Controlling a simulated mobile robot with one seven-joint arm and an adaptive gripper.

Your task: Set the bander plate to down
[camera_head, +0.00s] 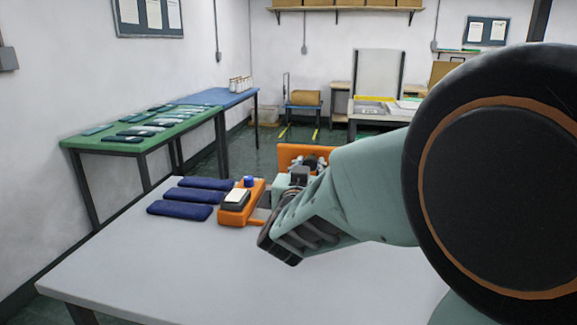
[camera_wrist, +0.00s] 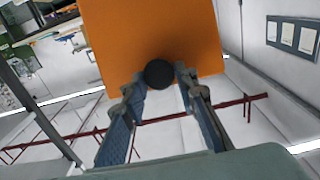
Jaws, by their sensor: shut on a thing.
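The bander plate is an orange panel (camera_head: 293,151) standing up behind my gripper at the far side of the grey table. It fills the upper middle of the wrist view (camera_wrist: 150,30). A black round knob (camera_wrist: 159,74) sits at its near edge. My gripper (camera_wrist: 160,88) has its two fingers on either side of this knob and is shut on it. In the head view my gripper (camera_head: 312,164) is in front of the panel, and my arm hides the panel's lower right and much of the machine below.
An orange unit (camera_head: 236,212) with a blue button (camera_head: 248,181) and a white label stands left of my arm. Several folded navy pieces (camera_head: 180,210) lie beside it. The grey table's front (camera_head: 180,265) is clear. A green table (camera_head: 150,145) with knit pieces stands at the left wall.

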